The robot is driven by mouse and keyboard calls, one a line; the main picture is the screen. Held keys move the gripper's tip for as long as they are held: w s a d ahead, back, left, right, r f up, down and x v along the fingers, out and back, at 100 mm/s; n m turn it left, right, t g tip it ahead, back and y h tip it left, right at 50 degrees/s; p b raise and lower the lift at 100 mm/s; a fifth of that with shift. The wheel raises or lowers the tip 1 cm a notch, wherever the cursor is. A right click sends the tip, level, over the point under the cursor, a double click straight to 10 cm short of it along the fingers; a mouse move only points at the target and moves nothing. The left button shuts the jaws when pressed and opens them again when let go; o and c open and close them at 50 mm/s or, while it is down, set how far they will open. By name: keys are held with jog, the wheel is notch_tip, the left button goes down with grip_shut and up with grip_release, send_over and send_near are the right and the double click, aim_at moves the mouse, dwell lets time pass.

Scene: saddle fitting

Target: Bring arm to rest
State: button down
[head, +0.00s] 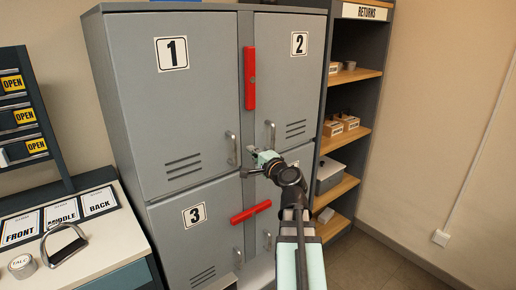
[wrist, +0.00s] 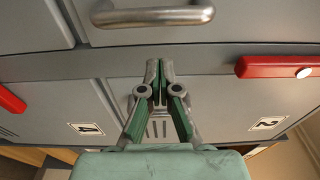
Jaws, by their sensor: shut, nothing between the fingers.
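My gripper (head: 256,162) is in front of the grey locker cabinet (head: 190,100), near the middle where the doors meet. Its arm reaches up from the bottom of the head view. In the wrist view the two fingers of my gripper (wrist: 160,72) are together and hold nothing. They point at the locker front, with a metal door handle (wrist: 150,16) ahead of them. The gap between fingertips and locker cannot be judged. The arm and gripper hide part of the lower right door.
A red vertical bar (head: 249,78) sits between doors 1 and 2; a red slanted bar (head: 251,212) lies across below. Open shelves (head: 352,78) stand right. Floor at right is clear.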

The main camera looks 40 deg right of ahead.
jog(key=s+a+f+n+g+y, duration=0.2)
jog(key=s+a+f+n+g, duration=0.25)
jog(key=f, duration=1.05)
jog(key=s+a+f+n+g+y+p, duration=0.1)
jog(key=a+f+n+g, duration=0.2)
jog(key=a+f+g, duration=0.75)
jog(key=s+a+f+n+t+y, duration=0.1)
jog(key=s+a+f+n+y, duration=0.2)
jog(key=f, duration=1.5)
jog(key=s+a+f+n+g+h, duration=0.1)
jog(key=s+a+f+n+g, duration=0.2)
jog(key=s, duration=0.8)
jog(key=s+a+f+n+g+h+p, duration=0.1)
jog(key=s+a+f+n+g, duration=0.2)
jog(key=s+a+f, duration=0.5)
jog(key=s+a+f+n+g+h, duration=0.1)
jog(key=s+a+f+n+g, duration=0.2)
jog(key=s+a+f, duration=0.3)
jog(key=s+f+g, duration=0.1)
jog(key=s+f, duration=0.4)
jog(key=s, duration=0.2)
jog(key=shift+s+g+p, duration=0.3)
jog(key=shift+p, duration=0.05)
jog(key=shift+w, duration=0.1)
